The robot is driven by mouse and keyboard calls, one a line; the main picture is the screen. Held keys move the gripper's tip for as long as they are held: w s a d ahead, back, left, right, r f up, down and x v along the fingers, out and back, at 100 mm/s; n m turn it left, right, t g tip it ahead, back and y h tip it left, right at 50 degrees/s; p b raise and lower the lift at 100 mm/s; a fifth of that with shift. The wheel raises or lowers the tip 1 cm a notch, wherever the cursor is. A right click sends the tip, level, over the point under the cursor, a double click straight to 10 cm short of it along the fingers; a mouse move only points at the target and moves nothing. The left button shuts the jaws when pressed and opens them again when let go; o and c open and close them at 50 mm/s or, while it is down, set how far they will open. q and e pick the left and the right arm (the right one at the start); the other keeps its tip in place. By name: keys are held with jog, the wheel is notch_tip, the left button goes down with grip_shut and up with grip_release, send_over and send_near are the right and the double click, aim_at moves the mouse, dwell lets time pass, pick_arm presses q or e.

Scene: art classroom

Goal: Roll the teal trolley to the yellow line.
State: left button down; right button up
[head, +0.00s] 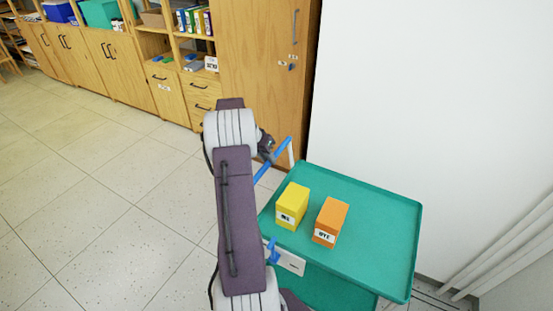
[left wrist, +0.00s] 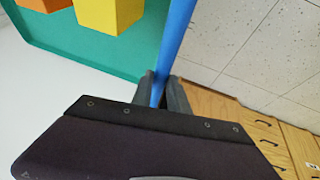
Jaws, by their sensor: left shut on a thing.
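The teal trolley (head: 375,225) stands at the lower right in the head view, close to the white wall. Its blue push handle (head: 282,150) runs along its left side, partly hidden behind my left arm. My left gripper (head: 267,146) is at the far part of that handle. In the left wrist view the two dark fingers of my left gripper (left wrist: 161,88) are closed around the blue bar (left wrist: 178,35). A yellow box (head: 293,201) and an orange box (head: 331,217) stand upright on the trolley's top tray. No yellow line shows in either view. My right gripper is not in view.
Wooden cabinets (head: 130,70) line the back, with a tall wooden cupboard (head: 262,65) behind the trolley. The white wall (head: 430,90) and pale pipes (head: 520,245) are at the right. Open tiled floor (head: 110,190) lies to the left.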

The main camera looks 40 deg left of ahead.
pick_arm(q)
jog(key=shift+s+a, duration=0.25)
jog(key=shift+a, duration=0.65)
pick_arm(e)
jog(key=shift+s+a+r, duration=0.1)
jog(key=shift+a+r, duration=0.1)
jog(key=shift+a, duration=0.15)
pick_arm(q)
jog(key=c, duration=1.3)
grip_release()
jog(key=p+v, duration=0.2)
jog(key=v, duration=0.7)
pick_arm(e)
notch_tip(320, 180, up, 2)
pick_arm(q)
jog(key=shift+w, duration=0.1)
